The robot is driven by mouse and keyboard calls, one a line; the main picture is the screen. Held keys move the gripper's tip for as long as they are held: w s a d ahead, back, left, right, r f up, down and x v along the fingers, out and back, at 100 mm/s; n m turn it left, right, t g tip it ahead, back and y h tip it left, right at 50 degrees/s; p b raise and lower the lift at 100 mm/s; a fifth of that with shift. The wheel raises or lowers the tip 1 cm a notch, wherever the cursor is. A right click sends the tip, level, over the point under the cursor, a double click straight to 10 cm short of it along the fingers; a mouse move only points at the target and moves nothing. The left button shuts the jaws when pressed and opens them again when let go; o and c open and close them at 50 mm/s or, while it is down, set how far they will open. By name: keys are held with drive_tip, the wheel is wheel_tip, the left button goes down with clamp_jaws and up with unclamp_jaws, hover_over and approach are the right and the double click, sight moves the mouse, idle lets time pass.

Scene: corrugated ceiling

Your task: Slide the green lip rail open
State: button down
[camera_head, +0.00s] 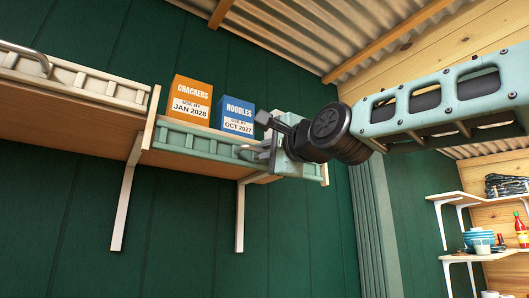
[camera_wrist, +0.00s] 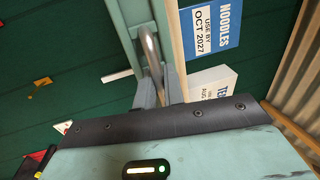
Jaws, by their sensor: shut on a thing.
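The green lip rail (camera_head: 190,139) runs along the front edge of a wall shelf in the head view. It also shows in the wrist view (camera_wrist: 120,25), with a curved metal handle (camera_wrist: 151,48) on it. My gripper (camera_head: 268,150) is at the right part of this rail. In the wrist view my gripper (camera_wrist: 162,84) is shut on the handle, its fingers around the metal bar. In the head view the gripper hides the right part of the rail and most of the handle.
Behind the rail stand an orange crackers box (camera_head: 192,101) and a blue noodles box (camera_head: 236,116); another pale box (camera_wrist: 212,82) shows in the wrist view. A cream rail (camera_head: 75,82) adjoins at left. Shelves with bowls (camera_head: 478,238) stand at right. Air below is clear.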

drive_tip(key=c, duration=1.6)
unclamp_jaws()
drive_tip(key=shift+s, duration=0.1)
drive_tip(key=b+v, duration=1.3)
drive_tip(key=v, duration=0.4)
drive_tip(key=shift+d+f+b, duration=0.1)
drive_tip(key=shift+d+b, duration=0.05)
drive_tip(key=shift+b, duration=0.2)
